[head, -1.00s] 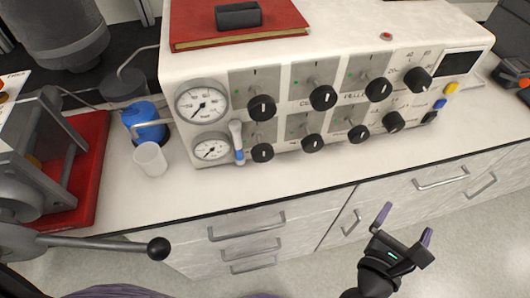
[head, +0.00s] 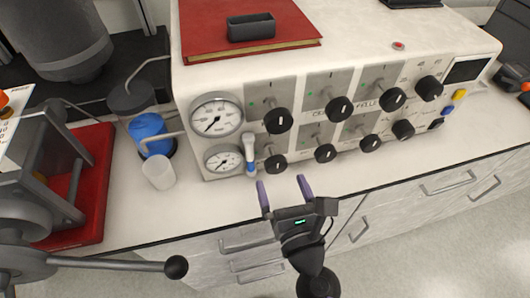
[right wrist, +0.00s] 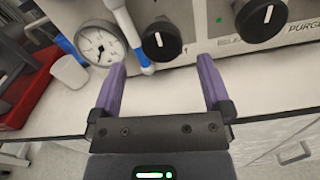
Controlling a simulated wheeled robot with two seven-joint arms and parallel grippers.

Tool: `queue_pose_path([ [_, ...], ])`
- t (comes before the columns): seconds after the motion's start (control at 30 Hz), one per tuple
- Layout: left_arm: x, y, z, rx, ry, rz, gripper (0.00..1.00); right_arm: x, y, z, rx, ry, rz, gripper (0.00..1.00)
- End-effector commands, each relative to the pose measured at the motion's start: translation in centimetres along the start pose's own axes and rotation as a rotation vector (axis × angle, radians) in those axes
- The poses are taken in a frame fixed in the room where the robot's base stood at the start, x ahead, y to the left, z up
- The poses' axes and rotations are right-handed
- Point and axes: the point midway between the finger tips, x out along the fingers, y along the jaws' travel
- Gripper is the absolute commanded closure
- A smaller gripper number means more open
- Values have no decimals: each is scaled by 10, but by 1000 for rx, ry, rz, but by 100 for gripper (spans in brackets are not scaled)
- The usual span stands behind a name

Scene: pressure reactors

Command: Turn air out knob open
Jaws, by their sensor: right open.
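The control box has two rows of black knobs with white marks; I cannot read which one is labelled air out. In the head view the lower row starts with a knob (head: 276,165) at the left, then a second knob (head: 325,153). The upper row starts with a knob (head: 278,121). My right gripper (head: 283,184) is open and empty, its purple fingers pointing at the panel just below the lower-left knob. In the right wrist view that knob (right wrist: 161,42) lies ahead between the fingertips, apart from them. My left gripper is not in view.
Two gauges (head: 216,115) and a blue-and-white valve handle (head: 250,154) sit left of the knobs. A white cup (head: 158,172) and blue-capped bottle (head: 150,133) stand further left. A red book (head: 200,35) lies on the box. Bare white counter (head: 215,205) runs below the panel.

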Motion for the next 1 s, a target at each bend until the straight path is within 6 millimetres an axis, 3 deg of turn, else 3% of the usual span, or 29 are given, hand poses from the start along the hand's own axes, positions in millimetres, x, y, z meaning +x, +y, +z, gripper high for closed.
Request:
queue_pose_path([
  [0.1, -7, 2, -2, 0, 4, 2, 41, 28, 0, 4, -1, -4, -3, 1],
  [0.3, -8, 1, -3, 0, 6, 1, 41, 60, -1, 1, -2, -2, -3, 1],
  [0.67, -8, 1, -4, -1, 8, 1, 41, 69, -1, 0, -1, 0, -5, 1],
  [0.77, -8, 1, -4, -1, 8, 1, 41, 69, -1, 0, -1, 0, -5, 18],
  [1.0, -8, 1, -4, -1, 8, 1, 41, 69, -1, 0, -1, 0, -5, 69],
])
